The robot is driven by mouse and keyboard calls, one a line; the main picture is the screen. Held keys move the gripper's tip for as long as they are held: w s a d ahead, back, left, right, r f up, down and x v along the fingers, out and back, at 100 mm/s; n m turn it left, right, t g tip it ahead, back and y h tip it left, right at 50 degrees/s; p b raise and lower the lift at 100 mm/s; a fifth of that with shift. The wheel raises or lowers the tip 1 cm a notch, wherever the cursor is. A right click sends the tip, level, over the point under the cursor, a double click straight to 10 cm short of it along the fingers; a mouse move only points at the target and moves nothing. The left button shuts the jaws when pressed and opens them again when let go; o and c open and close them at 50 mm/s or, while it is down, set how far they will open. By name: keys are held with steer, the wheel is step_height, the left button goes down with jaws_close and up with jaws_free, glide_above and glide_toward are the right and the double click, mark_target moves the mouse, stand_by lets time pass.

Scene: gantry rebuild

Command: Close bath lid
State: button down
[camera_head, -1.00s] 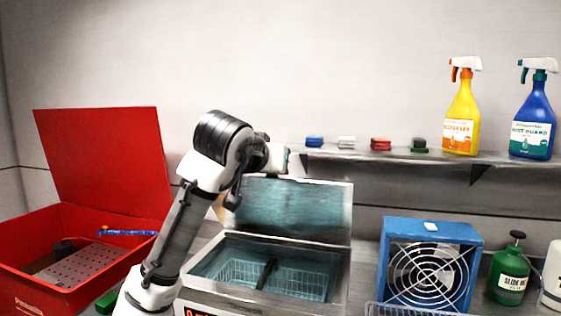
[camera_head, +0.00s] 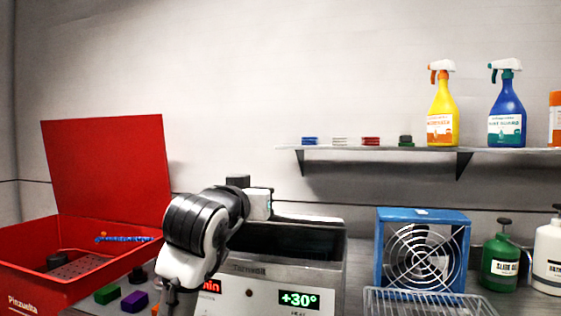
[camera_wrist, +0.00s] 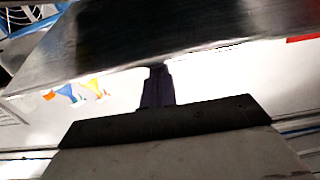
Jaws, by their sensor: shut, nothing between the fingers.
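The bath (camera_head: 250,285) is a grey metal box with lit displays on its front, in the middle of the head view. Its lid (camera_head: 315,219) shows as a thin pale strip above the dark opening, seen nearly edge-on; its exact angle is unclear. My gripper is over the left part of the bath, its fingertips hidden in the head view. In the wrist view my gripper (camera_wrist: 156,88) is shut and empty, its fingers reaching to the edge of a dark metal plate, apparently the lid (camera_wrist: 150,35). Whether they touch it is unclear.
An open red box (camera_head: 40,285) stands left, with green (camera_head: 107,294) and purple (camera_head: 135,301) blocks near it. A blue fan (camera_head: 423,250), a wire basket (camera_head: 425,302) and a green bottle (camera_head: 499,262) stand right. A shelf (camera_head: 430,151) with spray bottles runs behind.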

steer(key=f+b, duration=0.1)
steer(key=f, duration=0.1)
steer(key=s+f+t+b, duration=0.1)
steer(key=b, duration=0.1)
steer(key=s+f+t+b, duration=0.1)
steer(key=f, duration=0.1)
steer(key=shift+a+f+h, duration=0.3)
steer(key=shift+h, duration=0.1)
steer(key=shift+s+a+f+t+b, duration=0.1)
steer(key=shift+s+f+t+b, duration=0.1)
steer(key=shift+f+b, duration=0.4)
steer(key=shift+s+f+t+b, duration=0.1)
steer(key=shift+s+f+b, duration=0.1)
steer(key=shift+f+b, duration=0.4)
